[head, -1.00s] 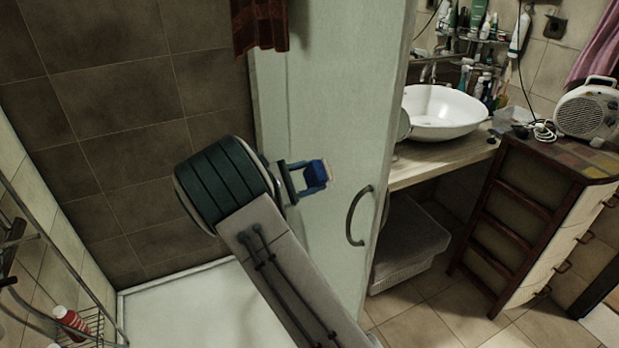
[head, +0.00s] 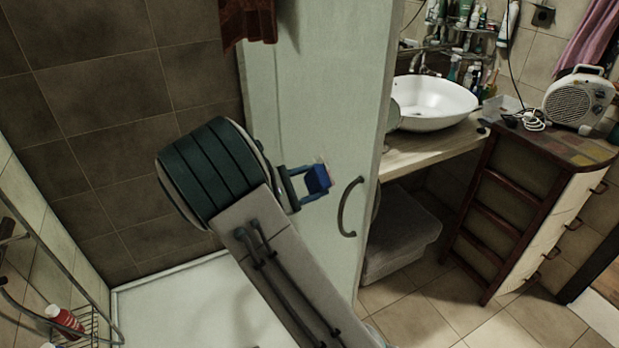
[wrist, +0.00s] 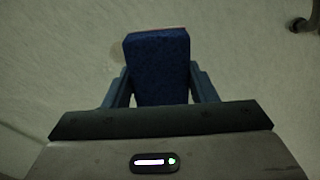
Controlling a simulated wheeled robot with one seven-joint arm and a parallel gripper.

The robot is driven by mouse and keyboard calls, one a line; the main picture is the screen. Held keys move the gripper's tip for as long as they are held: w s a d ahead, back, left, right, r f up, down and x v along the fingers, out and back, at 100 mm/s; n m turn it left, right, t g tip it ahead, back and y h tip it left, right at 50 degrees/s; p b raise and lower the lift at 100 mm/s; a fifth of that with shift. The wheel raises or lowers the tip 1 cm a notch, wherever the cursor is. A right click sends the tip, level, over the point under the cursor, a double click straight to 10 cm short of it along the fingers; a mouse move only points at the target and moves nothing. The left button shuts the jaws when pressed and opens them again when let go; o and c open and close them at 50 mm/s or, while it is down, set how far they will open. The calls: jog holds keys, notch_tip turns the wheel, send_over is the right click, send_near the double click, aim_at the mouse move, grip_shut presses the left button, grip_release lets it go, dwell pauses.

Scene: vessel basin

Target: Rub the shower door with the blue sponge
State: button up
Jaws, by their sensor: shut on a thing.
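The blue sponge (head: 318,179) is held in my gripper (head: 306,186), which is shut on it. In the wrist view the sponge (wrist: 158,62) sits between the two fingers of my gripper (wrist: 160,85), its far end pointing away from the palm. The shower door (head: 330,90) is a pale, frosted panel with a curved handle (head: 347,208). The sponge is in front of the door, left of the handle. In the wrist view the door surface (wrist: 60,60) fills the background. The sponge's far end is close to the door; I cannot tell whether it touches.
A dark red cloth (head: 248,20) hangs at the top of the door. The white shower tray (head: 180,305) lies below, with a wire rack (head: 88,325) holding a red bottle (head: 65,320) at left. A basin (head: 433,102) and a wooden cabinet (head: 515,200) stand beyond the door at right.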

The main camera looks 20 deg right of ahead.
aim_at(329, 166)
jog(key=shift+s+d, duration=0.2)
jog(key=shift+s, duration=0.65)
jog(key=shift+w+r+p, duration=0.15)
jog(key=shift+r+p, duration=0.85)
jog(key=shift+r, duration=0.25)
jog(key=shift+w+a, duration=0.15)
jog(key=shift+w, duration=0.75)
jog(key=shift+w+a+f, duration=0.1)
jog(key=shift+w+a, duration=0.05)
jog(key=shift+w, duration=0.35)
jog(key=shift+w+a+f, duration=0.1)
jog(key=shift+w, duration=0.35)
jog(key=shift+w+a, duration=0.2)
jog(key=shift+w, duration=0.7)
jog(key=shift+w+a, duration=0.2)
jog(key=shift+w, duration=0.65)
jog(key=shift+s+d+r+p, duration=0.1)
jog(key=shift+s+r+p, duration=0.05)
jog(key=shift+r+p, duration=1)
jog(key=shift+s+d, duration=0.2)
jog(key=shift+s, duration=0.65)
jog(key=shift+s+d+r, duration=0.1)
jog(key=shift+s+d, duration=0.1)
jog(key=shift+s, duration=0.75)
jog(key=shift+s+d+f, duration=0.1)
jog(key=shift+s+d, duration=0.15)
jog(key=shift+s, duration=0.65)
jog(key=shift+s+d+r, duration=0.1)
jog(key=shift+s+d, duration=0.1)
jog(key=shift+s, duration=0.75)
